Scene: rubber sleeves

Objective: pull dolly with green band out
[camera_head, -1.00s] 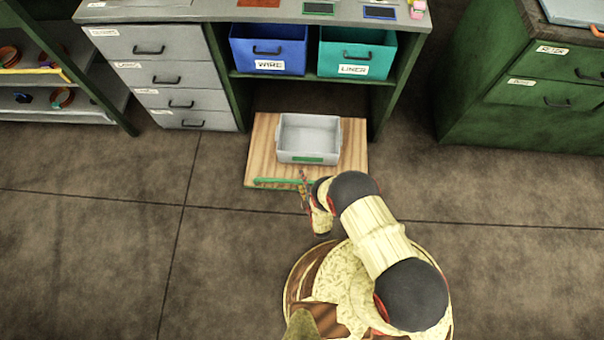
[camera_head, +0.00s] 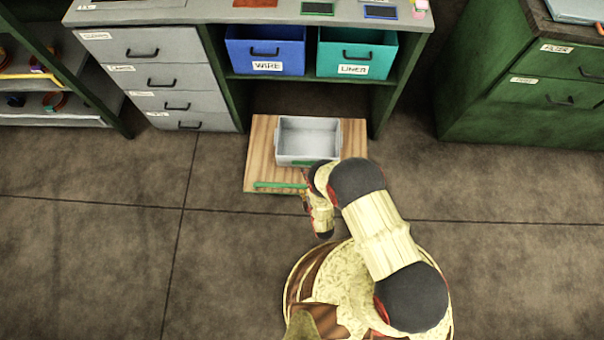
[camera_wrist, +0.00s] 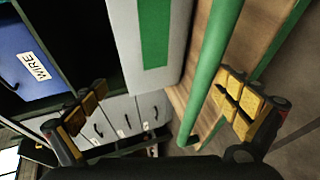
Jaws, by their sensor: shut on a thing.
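The dolly (camera_head: 262,170) is a flat wooden board on the floor, partly under the workbench. A green bar (camera_head: 282,185) runs along its front edge; it crosses the wrist view (camera_wrist: 212,70) between my fingers. A grey bin (camera_head: 308,163) with a green label stands on the board; its side fills the top middle of the wrist view (camera_wrist: 180,25). My gripper (camera_wrist: 165,103) is shut on the green bar, its yellow-padded fingers on either side. In the head view my arm hides most of the gripper and the bar's right end.
A blue WIRE bin (camera_head: 266,50) and a teal LINER bin (camera_head: 356,53) sit on the shelf above the dolly. Grey drawers (camera_head: 170,80) stand left of the opening, a green cabinet (camera_head: 530,95) at the right. The floor (camera_head: 110,245) in front is clear.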

